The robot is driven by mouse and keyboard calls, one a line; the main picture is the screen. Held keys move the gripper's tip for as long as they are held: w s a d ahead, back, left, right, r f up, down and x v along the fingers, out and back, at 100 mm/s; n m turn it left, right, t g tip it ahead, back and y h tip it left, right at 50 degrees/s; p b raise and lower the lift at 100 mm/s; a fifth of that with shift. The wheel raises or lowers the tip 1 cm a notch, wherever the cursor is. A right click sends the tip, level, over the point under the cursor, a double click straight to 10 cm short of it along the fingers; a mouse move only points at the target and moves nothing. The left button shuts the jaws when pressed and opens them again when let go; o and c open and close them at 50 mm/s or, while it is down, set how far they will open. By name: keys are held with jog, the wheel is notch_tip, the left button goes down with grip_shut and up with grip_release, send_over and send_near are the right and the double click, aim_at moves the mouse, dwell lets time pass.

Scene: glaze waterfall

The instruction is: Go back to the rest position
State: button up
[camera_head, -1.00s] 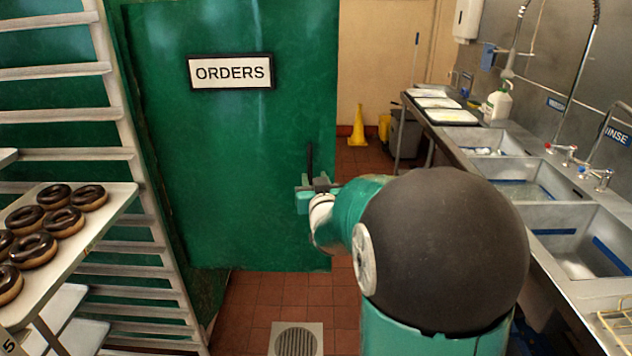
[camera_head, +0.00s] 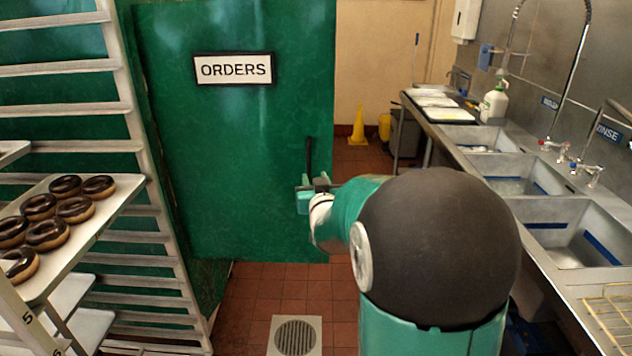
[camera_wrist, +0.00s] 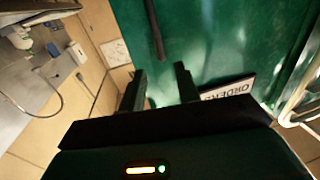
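My gripper (camera_head: 318,188) is held out in front of me, before the green door. In the wrist view my gripper's two dark fingers (camera_wrist: 160,78) stand apart with nothing held between them. A dark vertical handle (camera_head: 309,155) on the door shows just behind the gripper in the head view. It also shows beyond the fingertips in the wrist view (camera_wrist: 154,28). I cannot tell how far the fingers are from it. The green door (camera_head: 215,140) carries a white ORDERS sign (camera_head: 234,69).
A rack (camera_head: 130,120) stands at left, with a tray (camera_head: 118,205) of chocolate-glazed donuts (camera_head: 75,209) jutting toward me. A steel sink counter (camera_head: 500,175) runs along the right. A yellow floor cone (camera_head: 358,128) stands at the back. Tiled floor with a drain (camera_head: 295,335) lies clear ahead.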

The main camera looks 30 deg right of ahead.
dwell(0.6)
jog(key=s+a+n+g+y, duration=0.2)
jog(key=s+a+g+y, duration=0.35)
jog(key=s+a, duration=0.8)
jog(key=s+a+f+n+g, duration=0.1)
jog(key=s+a, duration=0.3)
jog(key=s, duration=0.4)
jog(key=s+a+f+n+g, duration=0.1)
jog(key=s+a+g, duration=0.3)
jog(key=s, duration=0.5)
jog(key=shift+s+a+f+g+y, duration=0.25)
jog(key=shift+g+y, duration=0.1)
jog(key=shift+y, duration=0.1)
